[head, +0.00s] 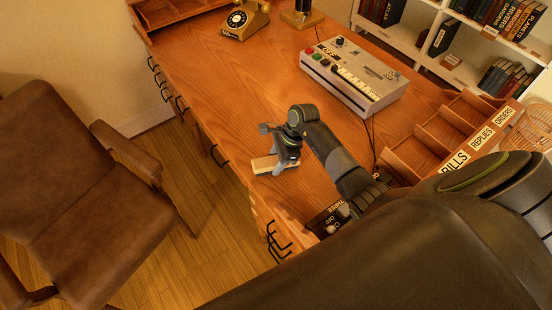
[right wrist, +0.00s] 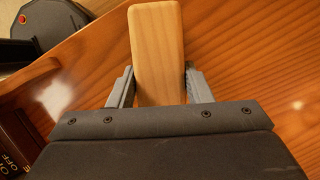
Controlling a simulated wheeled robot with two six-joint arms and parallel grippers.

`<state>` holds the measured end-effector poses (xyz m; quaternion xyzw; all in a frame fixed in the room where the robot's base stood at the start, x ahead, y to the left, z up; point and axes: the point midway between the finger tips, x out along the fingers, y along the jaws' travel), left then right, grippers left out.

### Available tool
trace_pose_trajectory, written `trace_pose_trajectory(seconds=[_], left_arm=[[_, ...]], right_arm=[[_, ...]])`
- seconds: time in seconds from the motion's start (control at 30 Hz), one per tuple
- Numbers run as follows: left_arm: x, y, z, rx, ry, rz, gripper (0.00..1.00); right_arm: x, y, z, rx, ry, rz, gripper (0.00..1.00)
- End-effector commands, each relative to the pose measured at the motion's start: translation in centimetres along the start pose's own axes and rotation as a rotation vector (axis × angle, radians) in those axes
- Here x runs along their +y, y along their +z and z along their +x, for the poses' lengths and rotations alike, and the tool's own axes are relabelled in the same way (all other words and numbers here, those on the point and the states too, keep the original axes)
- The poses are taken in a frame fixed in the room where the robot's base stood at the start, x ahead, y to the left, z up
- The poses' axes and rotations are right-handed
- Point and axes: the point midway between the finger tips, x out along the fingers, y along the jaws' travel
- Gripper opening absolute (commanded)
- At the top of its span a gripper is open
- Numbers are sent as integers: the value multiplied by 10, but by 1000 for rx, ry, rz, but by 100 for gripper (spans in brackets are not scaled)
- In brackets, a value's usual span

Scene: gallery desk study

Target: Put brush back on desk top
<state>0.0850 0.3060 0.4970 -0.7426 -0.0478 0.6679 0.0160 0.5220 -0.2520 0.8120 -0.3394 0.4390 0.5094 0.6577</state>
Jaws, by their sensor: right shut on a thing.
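The brush (head: 265,163) shows as a pale wooden block at the front edge of the desk top (head: 225,75). In the right wrist view the brush (right wrist: 157,45) is a smooth, light wooden piece pointing away between the fingers. My right gripper (head: 284,157) is shut on it, one finger on each side, also in the right wrist view (right wrist: 158,86). Bristles are not visible. I cannot tell whether the brush touches the desk top or is just above it. My left gripper is not in view.
A cream keyed machine (head: 355,78) with a cable stands behind my right gripper. A sorter tray (head: 455,130) with labels is on the right, a gold telephone (head: 244,20) at the back. A brown chair (head: 85,175) stands left. The desk's left middle is clear.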

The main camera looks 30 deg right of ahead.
Motion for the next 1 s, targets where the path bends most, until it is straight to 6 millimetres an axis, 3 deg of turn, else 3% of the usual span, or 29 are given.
trace_pose_trajectory(seconds=[0.33,0.37,0.53,0.83,1.0], left_arm=[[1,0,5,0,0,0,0],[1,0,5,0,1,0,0],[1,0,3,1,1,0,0],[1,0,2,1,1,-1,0],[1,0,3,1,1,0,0]], right_arm=[[0,-2,4,0,-1,0,24],[0,-2,4,0,-1,0,46],[0,-1,2,0,-1,0,67],[0,-1,1,0,-1,0,67],[-1,-2,-10,2,-4,-1,67]])
